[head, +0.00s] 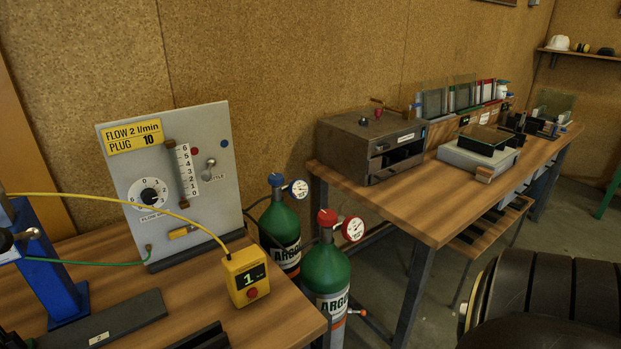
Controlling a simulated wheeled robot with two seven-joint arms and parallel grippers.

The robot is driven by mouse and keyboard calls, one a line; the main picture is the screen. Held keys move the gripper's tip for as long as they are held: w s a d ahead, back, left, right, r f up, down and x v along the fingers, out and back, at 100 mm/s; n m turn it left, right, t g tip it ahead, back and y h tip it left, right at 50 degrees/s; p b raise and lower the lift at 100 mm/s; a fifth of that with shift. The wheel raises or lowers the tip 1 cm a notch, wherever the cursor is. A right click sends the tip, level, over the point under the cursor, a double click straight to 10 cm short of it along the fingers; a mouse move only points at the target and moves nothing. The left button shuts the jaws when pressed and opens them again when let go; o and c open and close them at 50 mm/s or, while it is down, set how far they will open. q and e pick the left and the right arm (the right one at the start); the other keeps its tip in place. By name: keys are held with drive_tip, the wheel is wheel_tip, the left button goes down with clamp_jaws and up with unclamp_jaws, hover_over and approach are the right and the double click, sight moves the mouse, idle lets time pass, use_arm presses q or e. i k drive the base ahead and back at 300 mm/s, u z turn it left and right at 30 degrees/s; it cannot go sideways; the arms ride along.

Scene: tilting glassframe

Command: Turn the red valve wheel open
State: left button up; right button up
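The red valve wheel (327,217) sits on top of the front green argon cylinder (325,274), beside a red-rimmed round gauge (353,229). A second green argon cylinder (279,237) stands just behind it to the left. That one has a blue valve wheel (276,180) and a blue-rimmed gauge (298,188). Both cylinders are upright in the gap between two wooden tables. The red wheel shows small, so I cannot tell how far it is turned. Neither of my grippers is in view, and nothing is seen touching the red wheel.
The left table (285,318) holds a grey flow panel (218,150) and a yellow box (247,275) reading 1, with a yellow cable. The right table (432,213) carries a brown metal box (345,150) and several frames. Its corner lies close to the cylinders' right.

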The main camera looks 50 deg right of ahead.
sight(327, 219)
drive_tip(key=z, duration=3.35)
drive_tip(key=i, duration=2.15)
drive_tip(key=u, duration=3.45)
